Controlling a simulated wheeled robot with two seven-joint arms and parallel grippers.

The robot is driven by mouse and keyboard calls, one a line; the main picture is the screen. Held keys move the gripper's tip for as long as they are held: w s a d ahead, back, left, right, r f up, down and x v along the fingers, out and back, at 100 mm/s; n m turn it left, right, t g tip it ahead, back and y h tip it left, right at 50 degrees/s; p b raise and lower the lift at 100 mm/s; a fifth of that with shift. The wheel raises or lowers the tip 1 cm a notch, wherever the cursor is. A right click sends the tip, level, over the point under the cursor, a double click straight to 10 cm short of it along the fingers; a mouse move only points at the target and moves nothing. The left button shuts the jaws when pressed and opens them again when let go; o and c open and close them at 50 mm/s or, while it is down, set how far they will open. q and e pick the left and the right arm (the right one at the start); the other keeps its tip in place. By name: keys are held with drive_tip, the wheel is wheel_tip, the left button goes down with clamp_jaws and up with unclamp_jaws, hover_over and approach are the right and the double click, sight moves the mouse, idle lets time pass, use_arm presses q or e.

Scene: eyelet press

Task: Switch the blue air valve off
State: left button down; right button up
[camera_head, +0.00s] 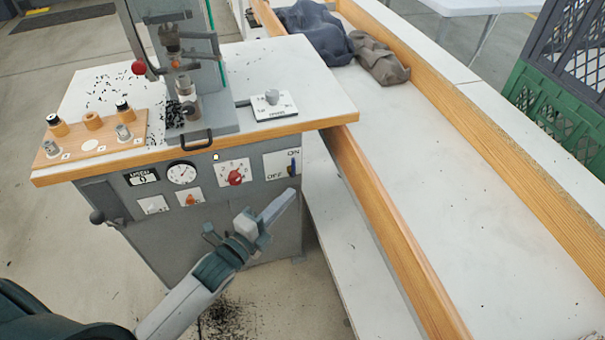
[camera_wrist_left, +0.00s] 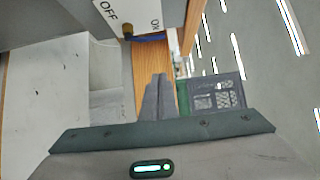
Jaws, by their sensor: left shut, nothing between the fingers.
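The blue air valve (camera_head: 292,167) is on a white plate on the front of the press bench, at its right end. ON is printed at the plate's upper right and OFF at its lower left. The blue lever stands roughly upright in the head view. In the left wrist view the valve's brass hub (camera_wrist_left: 127,30) shows, with the blue lever (camera_wrist_left: 150,38) reaching toward the ON side. My left gripper (camera_head: 290,196) is shut and empty, just below and in front of the plate, apart from the lever. Its fingers (camera_wrist_left: 158,82) also show in the left wrist view. My right gripper is out of view.
A red knob (camera_head: 236,177), a round gauge (camera_head: 181,173) and an orange knob (camera_head: 190,199) sit left of the valve. A wooden rail (camera_head: 375,220) of the long white table runs close on the right. Free space lies in front of the cabinet.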

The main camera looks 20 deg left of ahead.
sight(294, 172)
use_arm(q)
drive_tip(key=shift+w, duration=0.1)
